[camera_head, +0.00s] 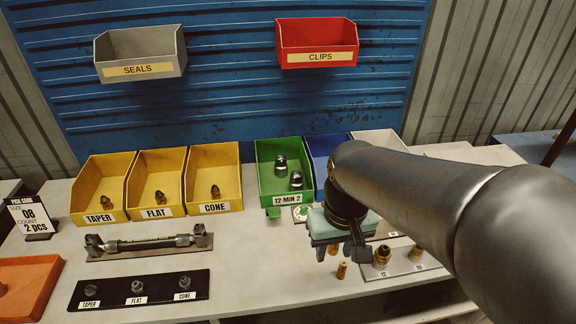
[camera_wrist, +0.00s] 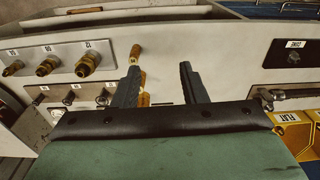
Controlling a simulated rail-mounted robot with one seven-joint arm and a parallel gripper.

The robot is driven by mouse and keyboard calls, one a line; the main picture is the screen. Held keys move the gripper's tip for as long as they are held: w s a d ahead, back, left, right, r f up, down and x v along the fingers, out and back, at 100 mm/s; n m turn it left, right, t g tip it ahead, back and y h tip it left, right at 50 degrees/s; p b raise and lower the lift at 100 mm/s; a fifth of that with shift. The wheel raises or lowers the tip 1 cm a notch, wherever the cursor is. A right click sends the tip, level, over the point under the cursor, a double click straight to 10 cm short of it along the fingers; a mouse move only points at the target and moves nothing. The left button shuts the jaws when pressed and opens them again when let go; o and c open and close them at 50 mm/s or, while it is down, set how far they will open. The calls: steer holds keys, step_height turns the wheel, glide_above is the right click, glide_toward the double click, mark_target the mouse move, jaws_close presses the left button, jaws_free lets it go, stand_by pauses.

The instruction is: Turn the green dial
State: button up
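No clearly readable green dial shows. A small pale round piece with green on it (camera_head: 299,213) sits in front of the green bin, left of my gripper, partly cut off by it; I cannot tell whether it is the dial. My gripper (camera_head: 343,252) points down over the bench, right of both. Its two fingers are apart and empty in the wrist view (camera_wrist: 159,70). A small brass fitting (camera_wrist: 136,53) stands beyond the left fingertip there; it also shows in the head view (camera_head: 342,270).
The green bin (camera_head: 263,165) holds fittings. Yellow bins (camera_head: 100,212) stand left, with a hose assembly (camera_head: 150,244) and a black plate (camera_head: 112,292) in front. A plate with brass fittings (camera_head: 403,268) lies right of my gripper. Wall bins (camera_head: 140,55) hang above.

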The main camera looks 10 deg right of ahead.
steer(key=w+r+n+b, duration=0.1)
steer(key=w+r+b, duration=0.1)
steer(key=w, duration=1.5)
steer(key=n, duration=0.2)
glide_above(304, 205)
steer(key=f, duration=0.1)
steer(key=shift+g, duration=0.4)
step_height(304, 205, down, 17)
steer(key=shift+s+r+p, duration=0.1)
steer(key=shift+p, duration=0.7)
steer(key=shift+m, duration=0.3)
jaws_close()
